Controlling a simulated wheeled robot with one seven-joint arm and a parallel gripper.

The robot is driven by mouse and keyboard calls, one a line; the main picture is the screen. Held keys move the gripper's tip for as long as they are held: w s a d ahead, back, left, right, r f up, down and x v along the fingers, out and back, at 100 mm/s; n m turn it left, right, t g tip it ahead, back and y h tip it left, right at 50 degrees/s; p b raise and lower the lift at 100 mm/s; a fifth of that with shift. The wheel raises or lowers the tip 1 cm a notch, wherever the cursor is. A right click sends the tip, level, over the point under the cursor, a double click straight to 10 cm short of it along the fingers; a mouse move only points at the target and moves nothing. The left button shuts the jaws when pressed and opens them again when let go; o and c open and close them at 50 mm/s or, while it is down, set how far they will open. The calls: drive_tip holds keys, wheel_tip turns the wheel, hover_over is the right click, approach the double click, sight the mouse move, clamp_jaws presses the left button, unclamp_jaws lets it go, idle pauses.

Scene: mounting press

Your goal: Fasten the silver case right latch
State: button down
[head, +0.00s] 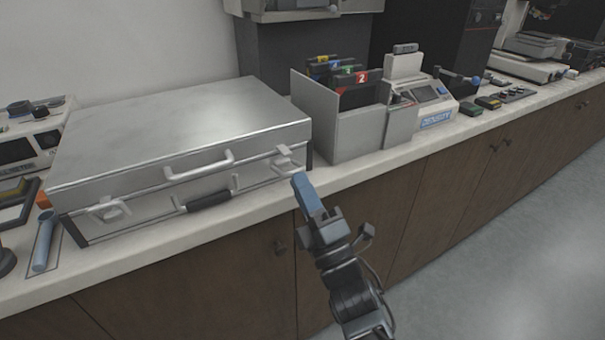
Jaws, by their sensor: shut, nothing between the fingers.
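The silver case (185,125) lies flat on the counter at the left, with its lid down. Its right latch (287,159) is on the front face near the right corner; I cannot tell clearly whether it is fastened. The left latch (109,209) is near the front left corner. A silver handle (199,165) and a dark grip (208,202) sit between them. My gripper (297,178) is shut and empty, with its blue fingers pointing up at the front of the case, just below and right of the right latch. I cannot tell whether the fingertips touch it.
A grey box with numbered folders (335,115) stands close to the right of the case. Beyond it is a device marked DENSITY (432,105).

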drive_tip(key=r+g+h+p, duration=0.1)
drive_tip(key=p, duration=0.4)
drive_tip(key=r+g+h+p, duration=0.1)
drive_tip(key=r+g+p, duration=0.1)
drive_tip(key=p, duration=0.3)
drive_tip(key=shift+w+a+r, duration=0.15)
drive_tip(key=shift+w+r, duration=0.05)
